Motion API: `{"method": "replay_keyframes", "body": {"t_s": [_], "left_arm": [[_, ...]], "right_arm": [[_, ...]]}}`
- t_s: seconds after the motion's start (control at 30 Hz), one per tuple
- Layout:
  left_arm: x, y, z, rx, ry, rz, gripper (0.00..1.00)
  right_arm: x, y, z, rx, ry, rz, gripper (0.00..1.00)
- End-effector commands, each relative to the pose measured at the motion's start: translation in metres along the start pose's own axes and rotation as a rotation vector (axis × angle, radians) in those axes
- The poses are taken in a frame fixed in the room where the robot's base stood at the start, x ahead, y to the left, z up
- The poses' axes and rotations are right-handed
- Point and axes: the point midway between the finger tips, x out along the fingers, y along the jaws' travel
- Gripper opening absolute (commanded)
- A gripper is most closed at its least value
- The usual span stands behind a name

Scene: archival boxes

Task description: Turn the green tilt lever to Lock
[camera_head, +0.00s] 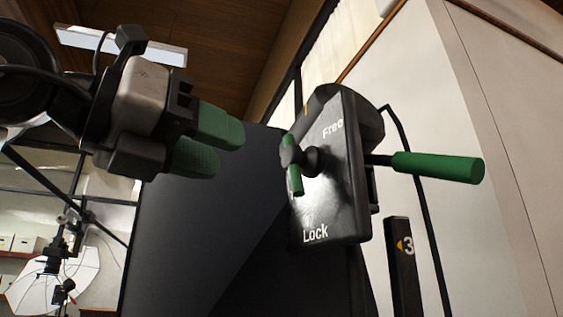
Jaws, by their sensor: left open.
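The green tilt lever (295,180) sits on a dark knob on the face of a glossy black plate (335,200). The plate reads "Free" near its top and "Lock" near its bottom. The lever's longer visible green arm points downward, toward the side with "Lock"; a shorter green bit shows above the knob. My left gripper (228,149) is at the upper left of the lever, apart from it. Its two green-tipped fingers are open and empty, pointing right toward the plate. My right gripper is not in view.
A green-gripped handle (440,167) sticks out to the right of the plate. A dark post marked "3" (403,265) and a black cable stand at right, before a pale wall. A large dark panel (200,235) is behind the gripper. A white photo umbrella (55,280) is at lower left.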

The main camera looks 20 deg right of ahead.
Motion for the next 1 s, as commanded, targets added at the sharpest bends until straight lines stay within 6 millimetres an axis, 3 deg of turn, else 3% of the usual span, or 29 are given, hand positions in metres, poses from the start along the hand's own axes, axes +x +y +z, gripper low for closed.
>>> {"method": "replay_keyframes", "body": {"t_s": [0.2, 0.43, 0.6, 0.87, 1.0], "left_arm": [[0.044, -0.003, 0.003, -0.001, 0.005, -0.005, 0.41], [0.079, -0.002, 0.002, -0.002, 0.004, -0.004, 0.41], [0.089, -0.001, 0.0, -0.001, 0.001, -0.005, 0.41], [0.091, -0.001, -0.001, -0.001, 0.001, -0.005, 0.41], [0.091, -0.001, -0.001, -0.001, 0.001, -0.005, 0.23]], "right_arm": [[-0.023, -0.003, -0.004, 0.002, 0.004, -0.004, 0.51], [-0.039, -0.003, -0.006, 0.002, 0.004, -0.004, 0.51], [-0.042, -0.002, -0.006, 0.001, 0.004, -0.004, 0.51], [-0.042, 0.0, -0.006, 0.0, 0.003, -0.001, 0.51], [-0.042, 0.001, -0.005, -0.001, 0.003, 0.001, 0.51]]}}
